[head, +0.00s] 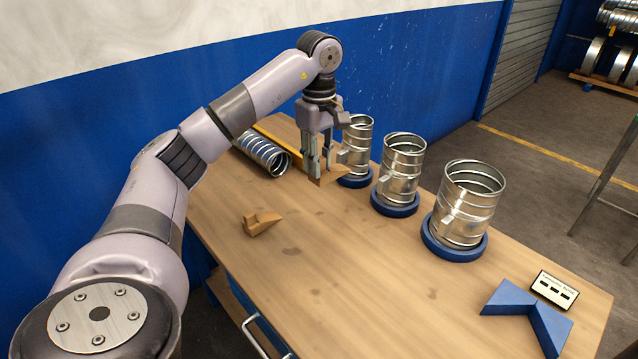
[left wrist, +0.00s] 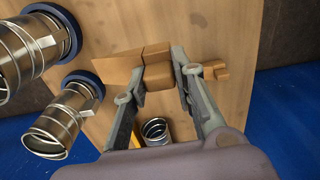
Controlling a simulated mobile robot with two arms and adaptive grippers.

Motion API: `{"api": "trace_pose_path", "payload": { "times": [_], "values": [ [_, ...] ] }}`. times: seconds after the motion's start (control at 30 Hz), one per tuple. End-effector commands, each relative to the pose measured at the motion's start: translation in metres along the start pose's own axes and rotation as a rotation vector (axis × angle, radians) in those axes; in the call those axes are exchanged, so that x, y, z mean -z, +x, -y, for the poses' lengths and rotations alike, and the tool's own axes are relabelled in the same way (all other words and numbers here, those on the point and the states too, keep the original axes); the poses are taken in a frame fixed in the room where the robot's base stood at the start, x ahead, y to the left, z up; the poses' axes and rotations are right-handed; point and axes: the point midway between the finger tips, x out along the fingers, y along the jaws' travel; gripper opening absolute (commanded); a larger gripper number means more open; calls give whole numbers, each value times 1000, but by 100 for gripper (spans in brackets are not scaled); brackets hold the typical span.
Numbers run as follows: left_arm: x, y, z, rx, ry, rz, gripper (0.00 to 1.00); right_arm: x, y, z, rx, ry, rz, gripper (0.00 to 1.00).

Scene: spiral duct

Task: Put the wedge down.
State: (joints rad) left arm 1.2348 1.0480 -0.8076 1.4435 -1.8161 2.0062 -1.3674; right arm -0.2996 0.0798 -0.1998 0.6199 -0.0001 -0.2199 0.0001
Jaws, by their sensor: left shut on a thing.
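My left gripper (head: 320,170) is shut on a brown wooden wedge (head: 330,177), close beside the farthest upright duct. In the left wrist view the wedge (left wrist: 155,72) sits between the two fingertips (left wrist: 158,80), its thin end pointing left. I cannot tell whether it touches the table or hangs just above it. A second wooden wedge (head: 260,223) lies on the table nearer to me; it also shows right of the fingers in the left wrist view (left wrist: 216,70). My right gripper is not in view.
Three upright metal ducts (head: 355,150) (head: 400,165) (head: 465,210) stand in blue rings along the table's (head: 330,270) right side. Another duct (head: 262,152) lies behind the gripper near a yellow bar (head: 280,143). A blue angled block (head: 530,318) and a small sign (head: 554,290) are at the front right. The table's middle is clear.

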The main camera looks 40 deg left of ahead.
Motion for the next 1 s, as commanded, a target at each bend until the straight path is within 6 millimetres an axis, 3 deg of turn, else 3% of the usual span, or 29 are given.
{"api": "trace_pose_path", "payload": {
  "times": [0.07,0.23,0.47,0.57,0.67,0.77,1.0],
  "values": [
    [0,-15,-1,-3,1,0,0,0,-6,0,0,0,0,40],
    [0,-26,0,-1,0,0,0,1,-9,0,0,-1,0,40],
    [-1,-28,0,1,6,0,0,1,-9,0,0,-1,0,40],
    [-11,-22,-1,1,60,-1,0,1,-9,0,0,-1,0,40],
    [-36,-10,-2,3,192,0,0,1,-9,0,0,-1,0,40],
    [-74,10,2,4,394,0,0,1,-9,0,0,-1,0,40],
    [-176,61,41,3,947,3,0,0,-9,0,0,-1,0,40]
  ]
}}
